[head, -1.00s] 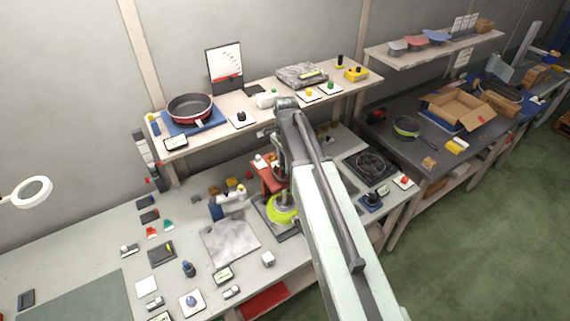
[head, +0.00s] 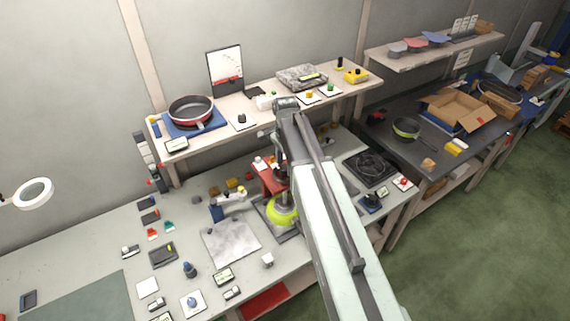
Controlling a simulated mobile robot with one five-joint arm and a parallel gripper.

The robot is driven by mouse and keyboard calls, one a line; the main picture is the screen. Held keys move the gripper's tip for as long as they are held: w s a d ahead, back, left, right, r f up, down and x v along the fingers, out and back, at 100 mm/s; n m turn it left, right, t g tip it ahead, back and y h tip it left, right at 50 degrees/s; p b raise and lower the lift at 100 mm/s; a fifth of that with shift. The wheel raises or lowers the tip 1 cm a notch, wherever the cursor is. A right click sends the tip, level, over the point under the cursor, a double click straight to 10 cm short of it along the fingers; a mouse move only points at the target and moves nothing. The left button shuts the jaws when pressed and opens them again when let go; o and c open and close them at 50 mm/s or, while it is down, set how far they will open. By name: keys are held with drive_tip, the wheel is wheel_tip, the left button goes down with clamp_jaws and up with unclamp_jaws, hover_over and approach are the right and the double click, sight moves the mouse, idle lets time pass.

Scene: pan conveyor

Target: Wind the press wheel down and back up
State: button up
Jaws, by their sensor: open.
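The press stands on the bench in the head view, with a red frame (head: 267,178) and a dark base. A lime-green round pan (head: 280,217) sits at its foot, with a grey round part above it. The press wheel cannot be told apart, as my arm covers much of the press. My arm rises from the lower right to a grey elbow, then drops behind itself toward the press. My gripper (head: 281,174) is at the top of the press, small and partly hidden. It is open; whether it touches the wheel cannot be told.
A shelf behind holds a red frying pan (head: 191,109) on a blue mat and a grey slab (head: 302,77). A grey plate (head: 231,243) lies left of the press. A black round fixture (head: 370,166) stands right. A cardboard box (head: 458,108) is on the dark bench.

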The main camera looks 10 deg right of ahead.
sight(285, 168)
wheel_tip(285, 168, up, 7)
drive_tip(key=p, duration=0.6)
drive_tip(key=shift+f, duration=0.2)
drive_tip(key=s+a+n, duration=0.2)
drive_tip(key=s+n, duration=1)
drive_tip(key=n, duration=0.1)
wheel_tip(285, 168, down, 21)
drive_tip(key=s+b, duration=0.2)
drive_tip(key=b, duration=1.9)
drive_tip(key=shift+s+n+b, duration=0.3)
drive_tip(key=shift+s+n, duration=0.1)
drive_tip(key=shift+f, duration=0.1)
